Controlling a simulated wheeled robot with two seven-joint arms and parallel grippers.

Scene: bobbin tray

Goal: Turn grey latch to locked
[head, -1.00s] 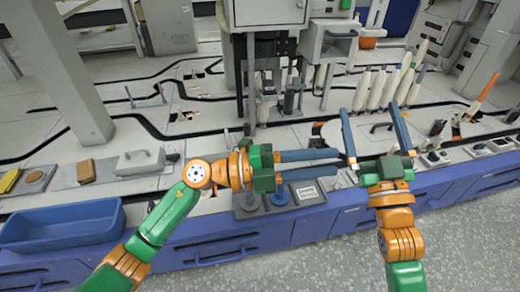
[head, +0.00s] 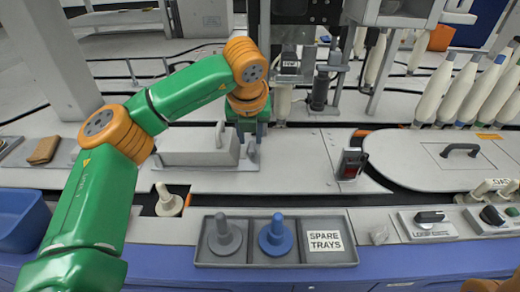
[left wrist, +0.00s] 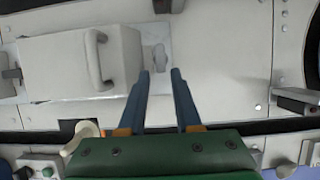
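The small grey latch (head: 252,150) sits on a light plate just right of a grey box-shaped cover (head: 190,148) with an upright handle. In the left wrist view the latch (left wrist: 160,58) lies just beyond and between my fingertips. Whether it is in its locked position I cannot tell. My left gripper (head: 251,138) points down over the latch, with its blue fingers apart and nothing between them; they also show in the left wrist view (left wrist: 161,72). No contact with the latch is visible. My right gripper is out of view.
A spare-parts tray (head: 275,262) with a grey and a blue peg stands in front. A round-ended hatch (head: 405,170) with a dark handle is at right. A machine column with bobbins stands behind. A cream knob (head: 168,202) is front left.

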